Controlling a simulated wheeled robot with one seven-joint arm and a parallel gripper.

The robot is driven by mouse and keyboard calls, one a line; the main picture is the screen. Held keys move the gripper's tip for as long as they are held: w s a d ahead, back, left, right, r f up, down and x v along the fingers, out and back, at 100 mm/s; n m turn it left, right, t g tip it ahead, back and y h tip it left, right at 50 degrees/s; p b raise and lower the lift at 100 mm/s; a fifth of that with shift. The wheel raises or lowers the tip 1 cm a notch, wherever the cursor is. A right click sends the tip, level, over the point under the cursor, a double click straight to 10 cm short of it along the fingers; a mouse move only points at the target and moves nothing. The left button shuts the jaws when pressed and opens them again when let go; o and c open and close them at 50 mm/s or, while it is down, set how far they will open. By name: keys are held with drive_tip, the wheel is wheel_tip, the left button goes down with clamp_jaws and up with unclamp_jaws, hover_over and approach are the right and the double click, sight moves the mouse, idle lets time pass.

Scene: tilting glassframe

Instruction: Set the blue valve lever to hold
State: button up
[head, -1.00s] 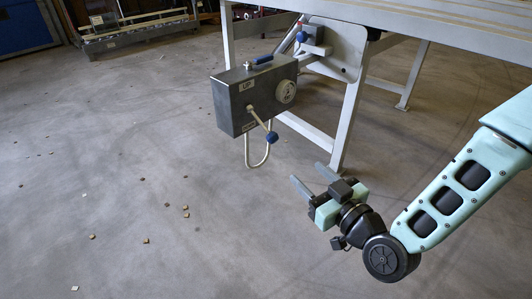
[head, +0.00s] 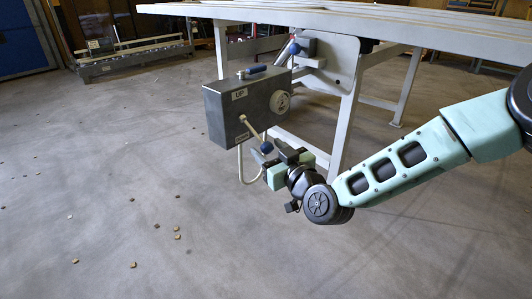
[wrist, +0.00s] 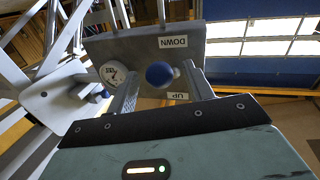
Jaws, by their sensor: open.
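A grey valve box (head: 225,112) hangs at the corner of a frame table. A pale lever (head: 252,129) with a blue knob (head: 267,146) sticks out from its front, slanting down to the right in the head view. My gripper (head: 264,154) is open, its fingertips close to the knob. In the wrist view the blue knob (wrist: 160,74) appears end-on between the fingers of my gripper (wrist: 158,78); I cannot tell whether they touch it. That view shows upside-down labels DOWN (wrist: 173,42) and UP (wrist: 177,96). No hold label is readable.
The table frame (head: 349,122) stands behind. The floor to the left is open, with small scattered bits.

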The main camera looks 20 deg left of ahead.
sight(268, 143)
drive_tip(key=shift+x, duration=1.05)
clamp_jaws()
drive_tip(key=r+p, duration=0.1)
drive_tip(key=p, duration=0.1)
drive_tip(key=r+h+p, duration=0.1)
drive_tip(key=p, duration=0.1)
drive_tip(key=r+g+p, duration=0.1)
drive_tip(key=p, duration=0.1)
drive_tip(key=shift+s+d+n, duration=0.2)
drive_tip(key=shift+d+n, duration=0.1)
drive_tip(key=shift+d, duration=0.05)
drive_tip(key=h+p, duration=0.1)
drive_tip(key=p, duration=0.2)
drive_tip(key=r+g+h+p, duration=0.1)
drive_tip(key=p, duration=0.2)
drive_tip(key=shift+s+d+r+h, duration=0.1)
drive_tip(key=shift+d+r+h, duration=0.15)
drive_tip(key=shift+d+h, duration=0.05)
drive_tip(key=shift+r+p, duration=0.15)
drive_tip(key=shift+p, duration=0.35)
drive_tip(key=shift+r, duration=0.3)
